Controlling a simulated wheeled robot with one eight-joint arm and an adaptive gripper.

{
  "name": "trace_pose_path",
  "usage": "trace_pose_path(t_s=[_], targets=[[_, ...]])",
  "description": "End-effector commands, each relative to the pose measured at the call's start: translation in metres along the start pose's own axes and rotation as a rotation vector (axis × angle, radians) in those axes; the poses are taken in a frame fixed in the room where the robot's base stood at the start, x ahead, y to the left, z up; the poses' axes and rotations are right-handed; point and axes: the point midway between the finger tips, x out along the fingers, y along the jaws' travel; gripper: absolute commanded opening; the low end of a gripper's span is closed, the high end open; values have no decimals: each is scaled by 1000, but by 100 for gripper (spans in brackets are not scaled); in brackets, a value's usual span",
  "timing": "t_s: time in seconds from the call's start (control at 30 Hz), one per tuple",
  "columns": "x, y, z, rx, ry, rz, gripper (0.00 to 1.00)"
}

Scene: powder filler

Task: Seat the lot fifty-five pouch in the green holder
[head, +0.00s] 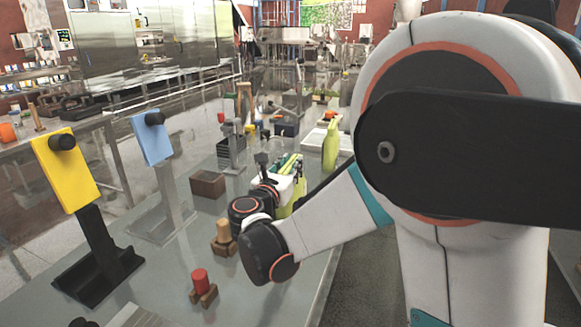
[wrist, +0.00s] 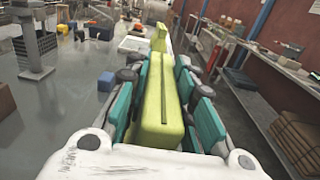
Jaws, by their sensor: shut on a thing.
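My gripper (wrist: 160,108) is shut on a thick lime-green pouch (wrist: 160,100), with teal finger pads pressed on both sides. A dark seam runs along the pouch's upper face. No lot number is legible. In the head view, my gripper (head: 285,178) hangs over the right part of the bench, and a little of the pouch (head: 289,208) shows beneath it. A lime-green upright piece (head: 331,146), which looks like the green holder, stands beyond the gripper. It also shows straight ahead in the wrist view (wrist: 158,38); the pouch hides its lower part, so I cannot tell whether they touch.
A yellow panel (head: 67,178) and a blue panel (head: 152,140) stand on posts at the left. A brown block (head: 208,184), a wooden piece (head: 223,240) and a red cylinder (head: 200,280) are on the bench. A white tray (head: 345,143) lies behind the lime-green upright.

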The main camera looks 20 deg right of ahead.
Motion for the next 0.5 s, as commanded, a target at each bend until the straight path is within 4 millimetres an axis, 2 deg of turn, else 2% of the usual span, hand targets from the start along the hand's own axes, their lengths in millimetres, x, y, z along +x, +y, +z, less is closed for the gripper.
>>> trace_pose_path(t_s=[0.5], targets=[[0,0,-12,0,0,0,0]])
